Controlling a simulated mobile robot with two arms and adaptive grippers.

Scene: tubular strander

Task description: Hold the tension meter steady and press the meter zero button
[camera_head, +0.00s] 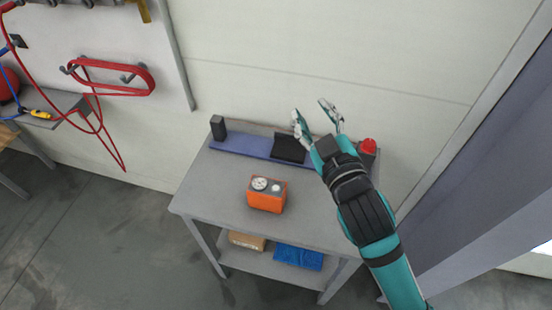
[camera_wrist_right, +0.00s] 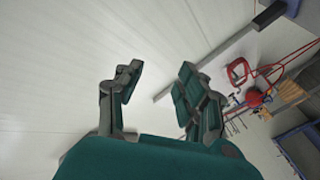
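The tension meter looks to be the orange box (camera_head: 267,194) standing on the grey table (camera_head: 225,200) in the head view. Its top face carries a round white dial and a smaller round white part, which may be the zero button; I cannot tell. My right gripper (camera_head: 318,117) is open and empty, above the back of the table, to the right of the meter and apart from it. In the right wrist view the fingers (camera_wrist_right: 158,85) are spread with nothing between them, facing the pale wall. My left gripper is not in view.
A blue strip (camera_head: 240,146) with a black block (camera_head: 289,148) lies along the table's back. A black box (camera_head: 218,128) and a red-topped item (camera_head: 368,147) stand at its ends. The lower shelf holds a cardboard box (camera_head: 247,240) and a blue item (camera_head: 298,256).

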